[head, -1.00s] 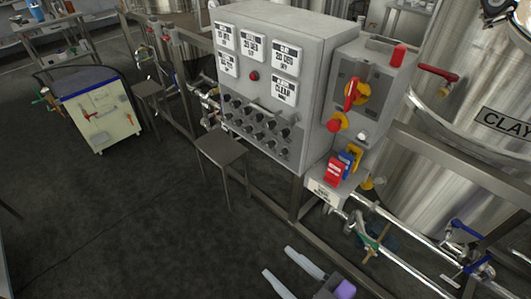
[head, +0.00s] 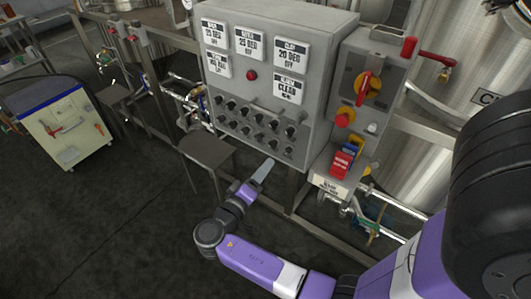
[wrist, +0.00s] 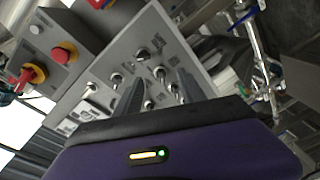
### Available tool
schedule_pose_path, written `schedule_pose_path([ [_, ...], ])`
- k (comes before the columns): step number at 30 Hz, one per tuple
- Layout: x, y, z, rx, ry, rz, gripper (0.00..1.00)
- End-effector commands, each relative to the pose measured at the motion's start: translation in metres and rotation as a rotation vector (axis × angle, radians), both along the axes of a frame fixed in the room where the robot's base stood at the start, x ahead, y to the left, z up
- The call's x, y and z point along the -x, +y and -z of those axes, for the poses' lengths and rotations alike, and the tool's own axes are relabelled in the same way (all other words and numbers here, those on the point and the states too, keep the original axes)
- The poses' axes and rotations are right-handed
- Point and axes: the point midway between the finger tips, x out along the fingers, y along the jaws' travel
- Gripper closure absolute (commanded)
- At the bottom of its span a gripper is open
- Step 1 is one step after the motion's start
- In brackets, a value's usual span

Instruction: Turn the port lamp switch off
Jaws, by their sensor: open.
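The grey control box (head: 320,90) carries rows of small dark switches (head: 252,126) on its lower front. The same switch panel (wrist: 183,62) shows tilted in the wrist view, with several switches near my fingers. I cannot tell which one is the port lamp switch, as the labels are too small to read. My gripper (wrist: 157,95) is open and empty, its two fingers pointing at the panel. In the head view my gripper (head: 262,172) is just below and in front of the switch rows. Touch cannot be told, and the fingers hide part of the panel in the wrist view.
A red and yellow rotary switch (head: 368,86) and a red button (head: 345,117) are on the side box. A stool (head: 207,151) stands left of my gripper. A cart (head: 68,127) stands further left.

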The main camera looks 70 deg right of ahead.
Motion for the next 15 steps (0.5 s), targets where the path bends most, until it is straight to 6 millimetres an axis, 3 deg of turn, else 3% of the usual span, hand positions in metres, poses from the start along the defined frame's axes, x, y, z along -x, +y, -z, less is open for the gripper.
schedule_pose_path([
  [3,0.02,0.003,-0.009,0.049,-0.023,0.083,0.53],
  [7,0.028,-0.001,-0.01,0.054,-0.043,0.109,0.53],
  [15,0.037,-0.039,-0.011,0.051,-0.042,0.107,0.53],
])
